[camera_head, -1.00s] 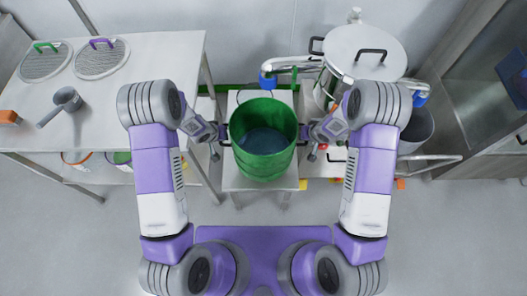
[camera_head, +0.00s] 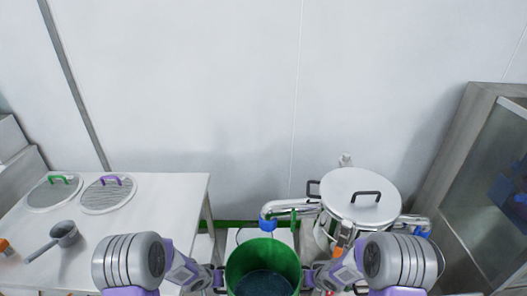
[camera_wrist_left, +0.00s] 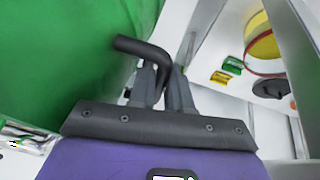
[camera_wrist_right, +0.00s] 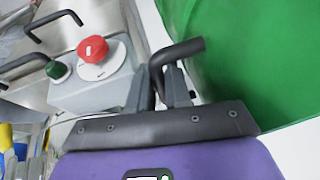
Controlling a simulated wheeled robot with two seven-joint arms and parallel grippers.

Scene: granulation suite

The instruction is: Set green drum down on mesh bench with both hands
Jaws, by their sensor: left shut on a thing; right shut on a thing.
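The green drum (camera_head: 263,250) is upright and open-topped at the bottom centre of the head view, with a dark content inside. My left gripper (camera_head: 219,279) is shut on the drum's left handle, a black bar seen in the left wrist view (camera_wrist_left: 146,50). My right gripper (camera_head: 307,279) is shut on the right handle, seen in the right wrist view (camera_wrist_right: 182,51). The drum's base is hidden, so I cannot tell whether it touches anything. A steel bench (camera_head: 155,218) with two mesh discs stands at left, apart from the drum.
A scoop (camera_head: 64,234) lies on the left bench beside the mesh discs (camera_head: 108,194). A lidded steel vessel (camera_head: 345,212) with pipes stands close at right of the drum. A control box with a red button (camera_wrist_right: 92,50) is near my right gripper. A cabinet (camera_head: 480,190) is farther right.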

